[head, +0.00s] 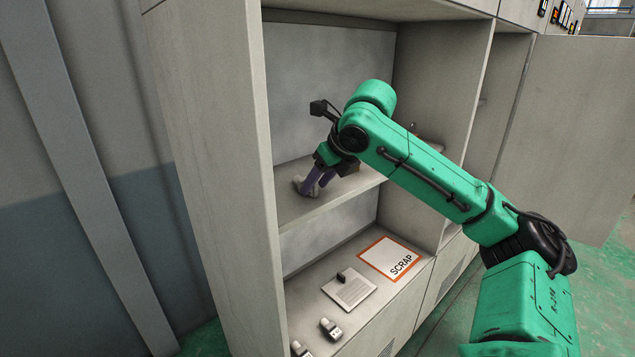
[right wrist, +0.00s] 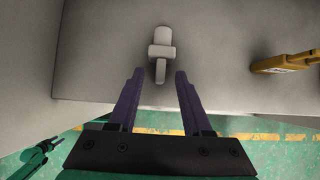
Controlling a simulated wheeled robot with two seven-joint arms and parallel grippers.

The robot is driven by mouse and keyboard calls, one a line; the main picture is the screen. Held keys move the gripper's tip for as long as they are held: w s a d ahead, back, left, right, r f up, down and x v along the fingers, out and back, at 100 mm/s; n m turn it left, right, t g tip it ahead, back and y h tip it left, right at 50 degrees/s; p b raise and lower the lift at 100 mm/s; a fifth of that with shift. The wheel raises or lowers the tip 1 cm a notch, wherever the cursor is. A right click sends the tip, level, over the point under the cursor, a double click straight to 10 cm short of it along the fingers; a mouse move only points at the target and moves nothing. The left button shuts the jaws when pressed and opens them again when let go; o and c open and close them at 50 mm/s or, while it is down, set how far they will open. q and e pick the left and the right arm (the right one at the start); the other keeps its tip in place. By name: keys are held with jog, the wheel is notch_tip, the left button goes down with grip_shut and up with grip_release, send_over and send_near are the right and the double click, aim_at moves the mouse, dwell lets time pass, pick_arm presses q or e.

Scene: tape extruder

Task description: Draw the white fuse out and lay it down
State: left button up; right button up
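A pale grey-white piece (right wrist: 161,45) with a crossbar and a narrow stem, which looks like the white fuse, is on the cabinet's upper shelf (right wrist: 95,85). In the head view only a small pale part (head: 298,184) shows beside my fingers. My right gripper (right wrist: 154,76) is open, its purple fingers on either side of the stem's end with gaps at both sides. It also shows in the head view (head: 313,183), reaching into the upper shelf. A small green arm part at the lower left of the wrist view may be my left arm; its fingers are too small to read.
A yellow-handled tool (right wrist: 287,63) lies right of the fuse. On the lower shelf are an orange-bordered SCRAP mat (head: 378,252), a pale plate (head: 350,291) with a small dark piece on it, and two small pale-and-dark pieces (head: 330,328). Cabinet walls flank the shelf.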

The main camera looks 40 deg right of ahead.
jog(key=shift+r, duration=0.1)
jog(key=p+v, duration=0.3)
jog(key=v, duration=1.1)
jog(key=shift+s+r, duration=0.15)
jog(key=shift+s, duration=0.05)
